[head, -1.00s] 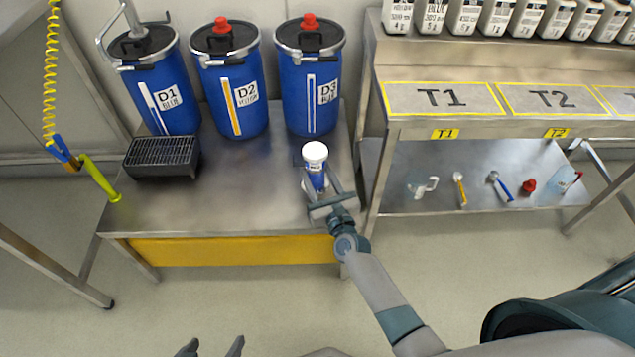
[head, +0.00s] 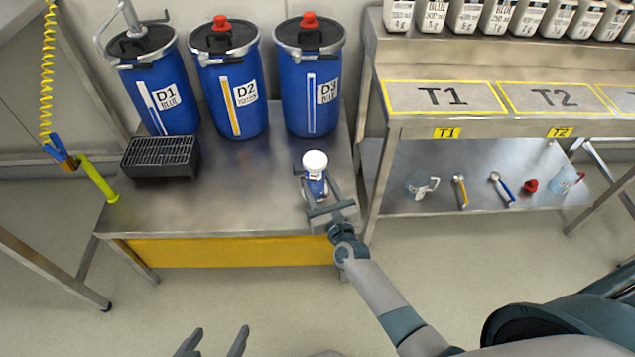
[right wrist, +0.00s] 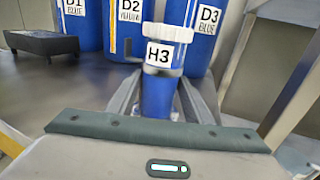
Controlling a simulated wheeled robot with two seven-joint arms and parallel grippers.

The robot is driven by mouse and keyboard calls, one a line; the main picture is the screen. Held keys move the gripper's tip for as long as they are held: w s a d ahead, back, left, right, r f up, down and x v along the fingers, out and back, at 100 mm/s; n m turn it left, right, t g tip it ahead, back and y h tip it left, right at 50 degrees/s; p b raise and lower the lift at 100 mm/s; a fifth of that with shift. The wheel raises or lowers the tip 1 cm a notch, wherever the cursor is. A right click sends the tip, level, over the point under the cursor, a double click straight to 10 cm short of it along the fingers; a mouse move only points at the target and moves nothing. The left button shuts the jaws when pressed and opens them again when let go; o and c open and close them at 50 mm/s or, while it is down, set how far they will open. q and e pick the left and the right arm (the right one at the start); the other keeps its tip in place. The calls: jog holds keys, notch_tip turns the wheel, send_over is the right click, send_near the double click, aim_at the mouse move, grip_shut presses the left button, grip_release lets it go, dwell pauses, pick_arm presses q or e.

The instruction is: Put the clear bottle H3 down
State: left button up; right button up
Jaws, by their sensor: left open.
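The clear bottle H3 (head: 316,188) is upright, with a white cap and blue showing in its body. It is over the right part of the steel bench, in front of drum D3. In the right wrist view its H3 label (right wrist: 159,55) faces me. My right gripper (head: 318,188) is shut on the bottle, with one finger on each side of it; the fingers also show in the right wrist view (right wrist: 159,98). I cannot tell whether the bottle's base touches the bench. My left gripper (head: 220,338) is open and empty at the bottom of the head view, over the floor.
The steel bench (head: 220,205) carries blue drums D1 (head: 165,92), D2 (head: 230,90) and D3 (head: 308,95) at the back and a black grated box (head: 160,157) at the left. Its middle is clear. A table with marked areas T1 (head: 445,97) and T2 stands right.

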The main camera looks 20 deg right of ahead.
jog(key=shift+o, duration=1.1)
jog(key=shift+r, duration=0.15)
jog(key=s, duration=1)
jog(key=shift+s+d+p, duration=0.2)
jog(key=shift+s+p, duration=0.1)
pick_arm(q)
jog(key=shift+s+a+f+g, duration=0.3)
jog(key=shift+s+a+f, duration=0.05)
jog(key=shift+s, duration=0.05)
pick_arm(e)
jog(key=shift+s, duration=0.7)
